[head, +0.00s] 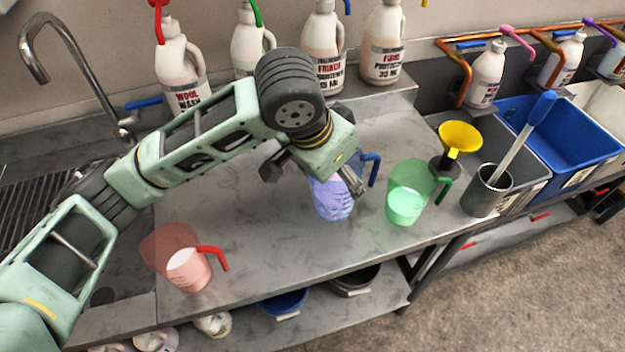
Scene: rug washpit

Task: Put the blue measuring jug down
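The blue measuring jug (333,203) is see-through and appears to stand upright on the grey counter (270,235), near its middle. Its darker blue handle (374,169) points right. My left gripper (314,180) is over the jug and hides its upper part and rim. The dark fingers are spread wide, one left of the jug and one across its right side near the handle. The left finger looks apart from the jug; whether the right finger touches it I cannot tell. My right gripper is not in view.
A green jug (404,205) stands right of the blue one, and a red jug (187,270) at the front left. A yellow funnel (459,139), a metal cup (485,192) and a blue bin (570,140) are at right. White bottles (322,50) line the back. The front middle counter is clear.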

